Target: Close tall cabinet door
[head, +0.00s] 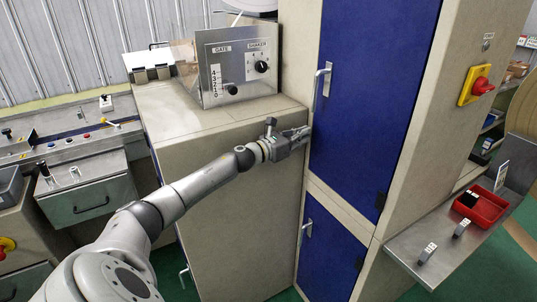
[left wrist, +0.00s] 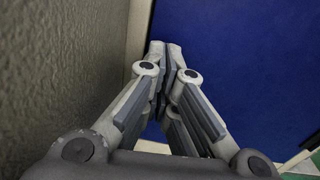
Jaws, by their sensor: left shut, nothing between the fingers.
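The tall cabinet's blue upper door (head: 370,90) sits in a beige frame and looks flush with it in the head view. Its silver handle (head: 322,82) is on the left side of the door. My left gripper (head: 306,133) is shut and empty, at the door's lower left edge, below the handle. In the left wrist view the shut fingers (left wrist: 165,55) point at the blue door (left wrist: 240,70), with the beige frame to their left. I cannot tell whether the fingertips touch the door. My right gripper is not in view.
A blue lower door (head: 325,250) with its own handle is below. A beige cabinet (head: 220,180) with a metal control box (head: 238,68) stands left of the door. A metal shelf (head: 450,240) with a red tray (head: 481,208) juts out at right. A red and yellow switch (head: 476,86) is on the side panel.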

